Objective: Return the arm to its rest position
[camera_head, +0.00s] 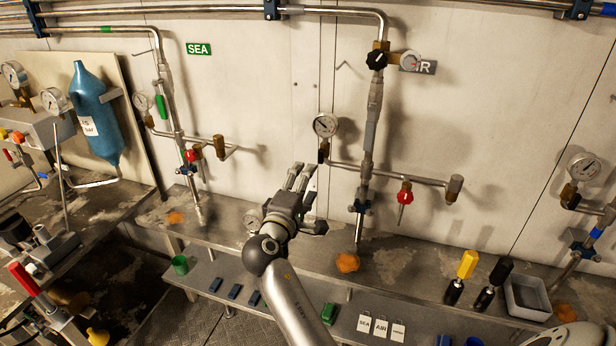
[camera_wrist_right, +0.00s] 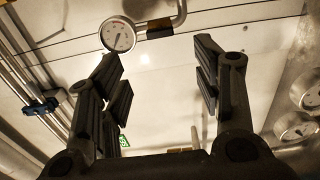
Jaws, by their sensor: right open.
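My right gripper (camera_head: 300,178) is raised in front of the wall in the middle of the head view, just left of the middle pipe stand. Its arm comes up from the bottom of the picture. In the right wrist view the two fingers of this gripper (camera_wrist_right: 162,85) stand wide apart with nothing between them. A round gauge (camera_wrist_right: 118,35) shows beyond the fingers at the top left of that view. My left gripper is not in the head view.
The middle pipe stand (camera_head: 369,130) has a gauge (camera_head: 325,125) and a red-handled valve (camera_head: 404,196) close to my right gripper. A steel bench (camera_head: 400,255) runs below. Yellow (camera_head: 467,265) and black (camera_head: 500,272) handled tools and a white bin (camera_head: 527,297) stand at the right.

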